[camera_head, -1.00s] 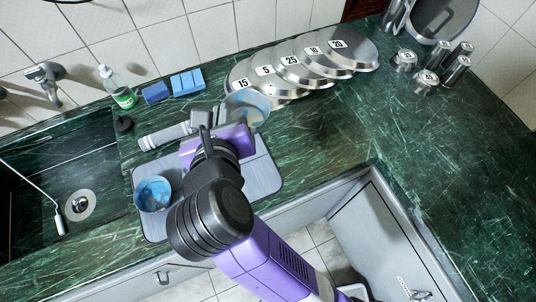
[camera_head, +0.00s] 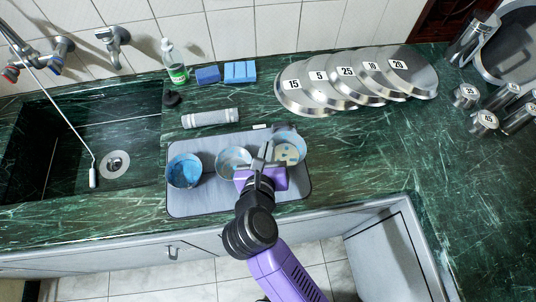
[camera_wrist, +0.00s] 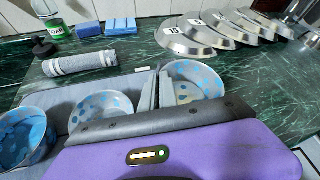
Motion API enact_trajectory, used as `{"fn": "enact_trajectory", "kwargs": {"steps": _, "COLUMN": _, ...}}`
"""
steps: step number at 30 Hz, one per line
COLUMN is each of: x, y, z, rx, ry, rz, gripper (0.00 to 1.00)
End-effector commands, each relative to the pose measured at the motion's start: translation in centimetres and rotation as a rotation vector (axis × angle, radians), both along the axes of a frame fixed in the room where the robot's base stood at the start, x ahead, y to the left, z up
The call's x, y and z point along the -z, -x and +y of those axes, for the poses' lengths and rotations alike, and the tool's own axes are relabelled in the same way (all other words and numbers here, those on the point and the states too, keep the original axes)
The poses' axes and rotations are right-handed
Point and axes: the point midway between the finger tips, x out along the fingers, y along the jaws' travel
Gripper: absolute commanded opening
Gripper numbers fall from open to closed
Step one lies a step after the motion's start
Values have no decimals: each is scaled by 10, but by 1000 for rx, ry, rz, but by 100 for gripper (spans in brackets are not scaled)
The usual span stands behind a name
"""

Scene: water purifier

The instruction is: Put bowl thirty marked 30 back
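Three blue-patterned metal bowls show on the grey mat (camera_head: 212,206): a left bowl (camera_head: 184,172), a middle bowl (camera_head: 234,161) and a right bowl (camera_head: 290,153). I cannot read a number on any of them. My gripper (camera_head: 264,154) is between the middle and right bowls. In the wrist view, its fingers (camera_wrist: 158,88) close on the near left rim of the right bowl (camera_wrist: 196,80), one on each side. The right bowl looks upright, at the mat's back right corner. I cannot tell whether its base touches the mat.
Behind the mat lie a grey roll (camera_head: 210,118) and a small white label (camera_head: 261,126). Overlapping numbered lids (camera_head: 318,92) lie at the back. The sink (camera_head: 75,145) is left; numbered metal weights (camera_head: 484,122) stand right. The counter right of the mat is clear.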

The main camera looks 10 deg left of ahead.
Motion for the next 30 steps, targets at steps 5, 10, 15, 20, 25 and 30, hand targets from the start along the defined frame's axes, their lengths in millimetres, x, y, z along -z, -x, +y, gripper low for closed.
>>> {"fn": "enact_trajectory", "kwargs": {"steps": 5, "x": 28, "y": 1, "z": 0, "rx": -1, "ry": 3, "rz": 3, "gripper": 0}}
{"fn": "enact_trajectory", "kwargs": {"steps": 10, "x": 38, "y": 0, "z": 0, "rx": -1, "ry": 0, "rz": 0, "gripper": 0}}
{"fn": "enact_trajectory", "kwargs": {"steps": 15, "x": 38, "y": 0, "z": 0, "rx": -1, "ry": 0, "rz": 0, "gripper": 0}}
{"fn": "enact_trajectory", "kwargs": {"steps": 20, "x": 40, "y": 0, "z": 0, "rx": -1, "ry": 0, "rz": 1, "gripper": 5}}
{"fn": "enact_trajectory", "kwargs": {"steps": 25, "x": 39, "y": 0, "z": 0, "rx": -1, "ry": 0, "rz": 1, "gripper": 25}}
{"fn": "enact_trajectory", "kwargs": {"steps": 30, "x": 39, "y": 0, "z": 0, "rx": -1, "ry": 0, "rz": 1, "gripper": 25}}
